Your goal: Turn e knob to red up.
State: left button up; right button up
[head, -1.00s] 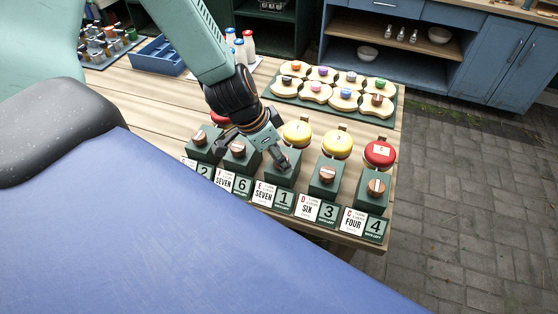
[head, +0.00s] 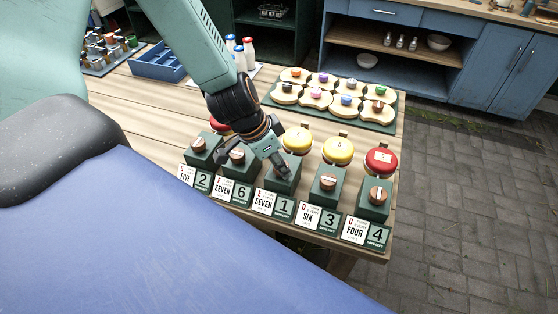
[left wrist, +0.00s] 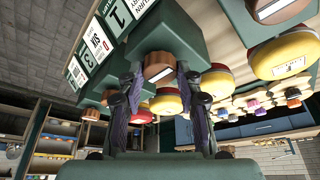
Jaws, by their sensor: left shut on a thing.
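The e knob (left wrist: 160,64) is a round wooden knob on a dark green block, seen between my fingers in the left wrist view. Its block (head: 282,184) stands behind the card marked E, SEVEN and the plate 1 in the head view. My left gripper (head: 284,172) reaches down onto this block and is shut on the knob; its fingers (left wrist: 160,85) lie on both sides of it in the left wrist view. The fingers hide most of the knob in the head view, and I cannot tell which way its mark points. My right gripper is not in view.
Neighbouring knobs stand close on both sides: the D knob (head: 328,182) to the right and another (head: 237,156) to the left. Yellow buttons (head: 297,139) and a red button (head: 381,161) sit behind them. A green tray (head: 376,125) stands farther back.

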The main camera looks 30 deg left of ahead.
pick_arm(q)
jog(key=c, duration=0.3)
